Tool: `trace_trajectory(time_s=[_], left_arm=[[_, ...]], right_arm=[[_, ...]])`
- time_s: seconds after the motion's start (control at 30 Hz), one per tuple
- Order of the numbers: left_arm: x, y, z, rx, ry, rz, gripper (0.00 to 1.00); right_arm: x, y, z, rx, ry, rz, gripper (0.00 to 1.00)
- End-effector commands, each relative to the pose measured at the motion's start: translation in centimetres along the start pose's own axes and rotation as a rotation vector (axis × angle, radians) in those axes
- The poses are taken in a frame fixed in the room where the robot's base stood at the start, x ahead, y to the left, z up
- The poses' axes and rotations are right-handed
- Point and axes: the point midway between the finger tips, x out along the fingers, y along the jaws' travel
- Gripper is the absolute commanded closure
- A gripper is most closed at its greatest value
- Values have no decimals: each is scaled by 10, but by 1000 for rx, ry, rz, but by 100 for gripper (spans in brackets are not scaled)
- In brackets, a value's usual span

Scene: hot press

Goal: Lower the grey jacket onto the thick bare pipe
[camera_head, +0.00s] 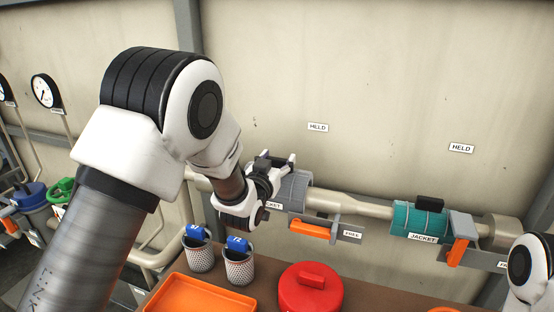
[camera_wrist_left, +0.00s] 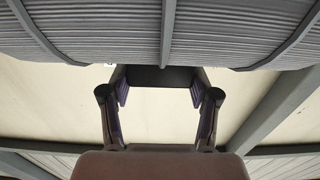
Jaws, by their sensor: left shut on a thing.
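The grey jacket (camera_head: 296,187) is in line with the thick pipe (camera_head: 347,206) in the head view. My left arm and gripper hide its left part, and I cannot tell whether it rests on the pipe. My left gripper (camera_head: 278,163) is shut on the jacket's handle, at its top. In the left wrist view, a dark block (camera_wrist_left: 160,78) sits between the fingertips of the left gripper (camera_wrist_left: 160,92). A ribbed grey surface (camera_wrist_left: 160,30) with bands fills the top of that view. My right gripper is out of view.
A teal jacket (camera_head: 405,221) sits further right on the pipe line, with an orange lever (camera_head: 457,252) beside it. Another orange lever (camera_head: 310,230) is below the grey jacket. Mesh cups (camera_head: 239,268), an orange tray (camera_head: 200,297) and a red lidded pot (camera_head: 311,290) stand in front.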

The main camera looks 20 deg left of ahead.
Motion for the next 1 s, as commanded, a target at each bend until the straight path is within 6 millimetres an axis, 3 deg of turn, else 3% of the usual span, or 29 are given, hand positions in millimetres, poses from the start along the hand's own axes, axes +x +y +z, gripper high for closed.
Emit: trace_trajectory(time_s=[0.33,0.37,0.4,0.43,0.77,1.0], left_arm=[[0,0,6,0,1,0,100],[0,0,6,0,1,0,29],[0,0,6,0,1,0,14],[0,0,6,0,1,0,10],[0,0,5,0,0,0,10],[0,0,-22,0,1,0,10]], right_arm=[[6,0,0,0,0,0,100],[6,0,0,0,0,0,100],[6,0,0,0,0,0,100],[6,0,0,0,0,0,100],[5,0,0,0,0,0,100],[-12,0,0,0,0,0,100]])
